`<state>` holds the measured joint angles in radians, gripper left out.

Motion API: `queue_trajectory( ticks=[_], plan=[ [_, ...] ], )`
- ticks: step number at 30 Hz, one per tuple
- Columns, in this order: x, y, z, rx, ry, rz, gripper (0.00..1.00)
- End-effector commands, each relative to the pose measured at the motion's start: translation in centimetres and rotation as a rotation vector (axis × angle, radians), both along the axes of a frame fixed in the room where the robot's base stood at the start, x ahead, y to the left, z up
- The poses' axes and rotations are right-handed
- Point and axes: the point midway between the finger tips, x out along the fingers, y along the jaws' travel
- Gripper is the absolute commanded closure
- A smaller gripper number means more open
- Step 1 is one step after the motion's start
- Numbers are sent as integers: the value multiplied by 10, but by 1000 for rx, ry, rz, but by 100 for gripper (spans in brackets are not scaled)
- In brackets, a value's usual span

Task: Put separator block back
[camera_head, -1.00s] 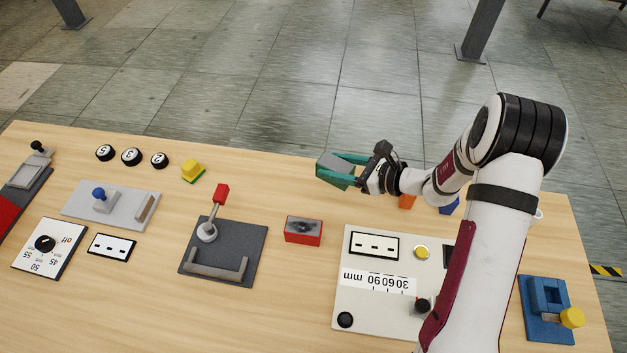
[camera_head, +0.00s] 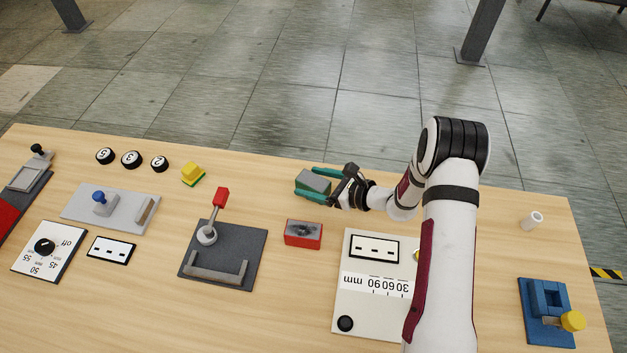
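A red-knobbed lever (camera_head: 214,222) on a dark plate is to the left. A yellow-and-green block (camera_head: 193,174) and several numbered black buttons (camera_head: 131,159) lie farther left. The white panel (camera_head: 352,290) is partly behind my arm. A white cylinder (camera_head: 532,221) and blue fixture (camera_head: 544,298) are right.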

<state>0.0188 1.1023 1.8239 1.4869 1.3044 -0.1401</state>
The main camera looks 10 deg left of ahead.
Motion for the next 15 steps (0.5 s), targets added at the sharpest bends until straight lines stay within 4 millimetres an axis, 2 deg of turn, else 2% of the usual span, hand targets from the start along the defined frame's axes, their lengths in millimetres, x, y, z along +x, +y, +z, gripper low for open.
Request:
queue_trajectory(
  ticks=[9, 11, 15],
  plan=[
    [0, 0, 4, 1, -1, 0, 15],
    [-3, -9, 7, 0, 0, -3, 15],
    [-16, -42, 22, 0, 0, -6, 15]
  ],
)
